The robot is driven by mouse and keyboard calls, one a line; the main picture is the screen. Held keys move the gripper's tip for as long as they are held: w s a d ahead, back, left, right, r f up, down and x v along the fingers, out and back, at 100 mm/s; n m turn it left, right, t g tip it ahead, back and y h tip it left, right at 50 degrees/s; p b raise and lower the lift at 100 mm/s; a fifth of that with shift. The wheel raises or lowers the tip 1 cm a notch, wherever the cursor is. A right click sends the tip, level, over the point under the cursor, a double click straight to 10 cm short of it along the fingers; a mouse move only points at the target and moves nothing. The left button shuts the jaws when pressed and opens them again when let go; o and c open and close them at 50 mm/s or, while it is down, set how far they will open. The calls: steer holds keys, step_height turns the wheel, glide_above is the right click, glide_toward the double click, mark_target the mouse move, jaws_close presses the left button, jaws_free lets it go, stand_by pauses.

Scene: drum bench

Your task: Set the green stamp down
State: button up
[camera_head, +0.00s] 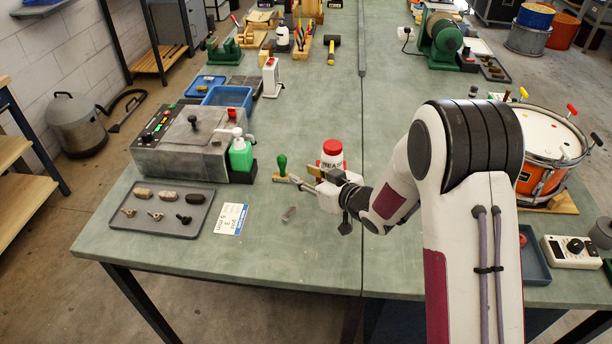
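The green stamp (282,163) has an upright green handle, and pale wood shows at its lower end. It is over the green bench top (270,255), left of the jar with the red lid. My gripper (293,180) reaches in from the right, and its fingertips meet the lower part of the stamp; it looks shut on it. The fingers partly hide the stamp's base. I cannot tell from this view whether the base touches the bench or is held a little above it.
A red-lidded jar (332,154) stands right behind my gripper. A green bottle (240,155) and a grey machine (185,145) are to the left. The front bench is clear.

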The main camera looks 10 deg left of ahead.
stand_by(0.4)
steer(key=s+d+r+m+t+h, duration=0.15)
steer(key=d+r+h, duration=0.35)
steer(key=d+r, duration=0.55)
steer(key=s+d+r+m+g+h, duration=0.1)
steer(key=s+d+r+m+h, duration=0.4)
steer(key=s+d, duration=0.45)
steer(key=s+d+r+m+g, duration=0.1)
steer(key=s+d+g, duration=0.1)
steer(key=s, duration=1.2)
steer(key=s+d+r+m+g, duration=0.1)
steer(key=s+d+g, duration=0.2)
steer(key=s, duration=1.2)
steer(key=shift+s+d, duration=0.3)
